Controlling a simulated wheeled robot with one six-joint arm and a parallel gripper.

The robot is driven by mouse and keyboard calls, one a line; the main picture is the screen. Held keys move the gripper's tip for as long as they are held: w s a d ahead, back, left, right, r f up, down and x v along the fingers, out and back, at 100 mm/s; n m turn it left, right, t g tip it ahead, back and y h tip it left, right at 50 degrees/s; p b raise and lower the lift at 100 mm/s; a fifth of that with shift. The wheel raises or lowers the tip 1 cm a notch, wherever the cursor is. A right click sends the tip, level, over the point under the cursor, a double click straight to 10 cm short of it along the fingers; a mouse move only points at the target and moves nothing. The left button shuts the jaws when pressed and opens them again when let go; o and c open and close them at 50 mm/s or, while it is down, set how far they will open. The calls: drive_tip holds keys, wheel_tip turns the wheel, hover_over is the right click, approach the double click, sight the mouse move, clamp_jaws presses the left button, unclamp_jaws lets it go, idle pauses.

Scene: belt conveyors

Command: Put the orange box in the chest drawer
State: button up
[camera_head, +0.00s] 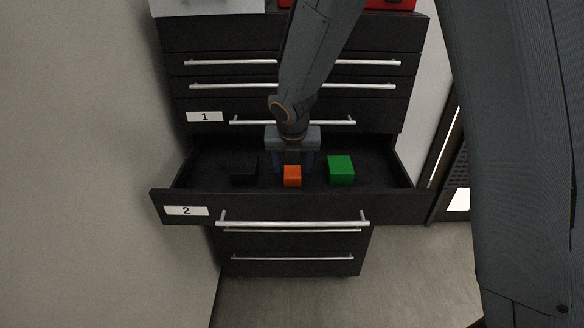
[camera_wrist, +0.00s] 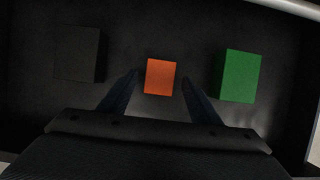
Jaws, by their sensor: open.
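The orange box (camera_head: 292,177) is inside the open chest drawer (camera_head: 330,208), the one labelled 2. It lies between a black box and a green box. My gripper (camera_head: 292,165) is lowered into the drawer, just behind the orange box in the head view. In the wrist view the orange box (camera_wrist: 160,77) sits ahead of and between the tips of my open fingers (camera_wrist: 160,78), with a gap on each side. Nothing is held. I cannot tell the exact height of the fingertips above the drawer floor.
A green box (camera_head: 341,170) stands to the right of the orange box and a dark box (camera_head: 244,172) to the left, both in the drawer. The drawer labelled 1 (camera_head: 205,117) is shut above. A wall is close on the left.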

drive_tip(key=v, duration=1)
drive_tip(key=shift+s+r, duration=0.1)
